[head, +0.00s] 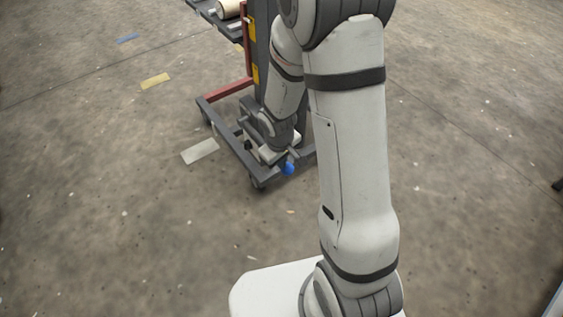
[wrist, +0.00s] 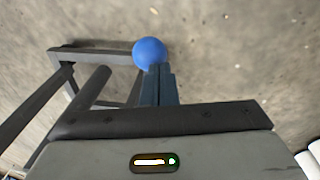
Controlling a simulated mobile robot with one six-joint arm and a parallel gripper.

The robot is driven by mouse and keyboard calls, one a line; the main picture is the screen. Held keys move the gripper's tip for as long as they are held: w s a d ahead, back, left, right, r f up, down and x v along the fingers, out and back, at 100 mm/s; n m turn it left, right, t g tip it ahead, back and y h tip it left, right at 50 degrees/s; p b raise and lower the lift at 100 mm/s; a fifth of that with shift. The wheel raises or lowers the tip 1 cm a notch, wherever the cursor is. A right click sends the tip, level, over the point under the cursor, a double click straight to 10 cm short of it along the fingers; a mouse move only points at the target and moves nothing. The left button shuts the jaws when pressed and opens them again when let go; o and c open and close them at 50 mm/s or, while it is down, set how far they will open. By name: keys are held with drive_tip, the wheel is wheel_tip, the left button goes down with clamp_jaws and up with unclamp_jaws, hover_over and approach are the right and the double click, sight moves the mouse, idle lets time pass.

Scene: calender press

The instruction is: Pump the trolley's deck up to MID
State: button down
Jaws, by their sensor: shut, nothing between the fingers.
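The trolley stands on the floor in the upper middle of the head view, with a dark mast (head: 262,45), a red frame bar (head: 228,90) and a dark wheeled base (head: 235,143). Its dark deck (head: 236,32) is cut off by the top edge. A blue ball knob (head: 288,168) shows low at the trolley's near end. In the wrist view the blue ball (wrist: 149,52) is just beyond the fingertips of my gripper (wrist: 160,70). The fingers are shut together and overlap the ball's lower edge; I cannot tell whether they touch it. The deck's height mark is not readable.
A cream roll (head: 229,8) lies on the deck. Yellow labels (head: 252,28) are on the mast. Blue (head: 127,39), yellow (head: 155,81) and white (head: 200,151) patches mark the floor. Open floor lies left and right. A dark object (head: 558,185) shows at the right edge.

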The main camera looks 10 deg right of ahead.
wheel_tip(320, 180, up, 6)
drive_tip(key=s+p, duration=0.2)
drive_tip(key=shift+s+d+f, duration=0.2)
drive_tip(key=shift+s, duration=0.2)
idle(0.6)
drive_tip(key=s+r+m+p, duration=0.2)
drive_tip(key=s+r+p, duration=0.2)
drive_tip(key=r+p, duration=0.4)
drive_tip(key=s+d+r+m+p, duration=0.1)
drive_tip(key=s+r+p, duration=0.3)
drive_tip(key=r, duration=1.8)
drive_tip(key=s+d+r+m+t+p, duration=0.1)
drive_tip(key=s+r+p, duration=0.3)
drive_tip(key=r+p, duration=1)
wheel_tip(320, 180, up, 2)
drive_tip(key=shift+s+d+m+y, duration=0.25)
drive_tip(key=shift+m+y, duration=0.15)
drive_tip(key=shift+m, duration=0.5)
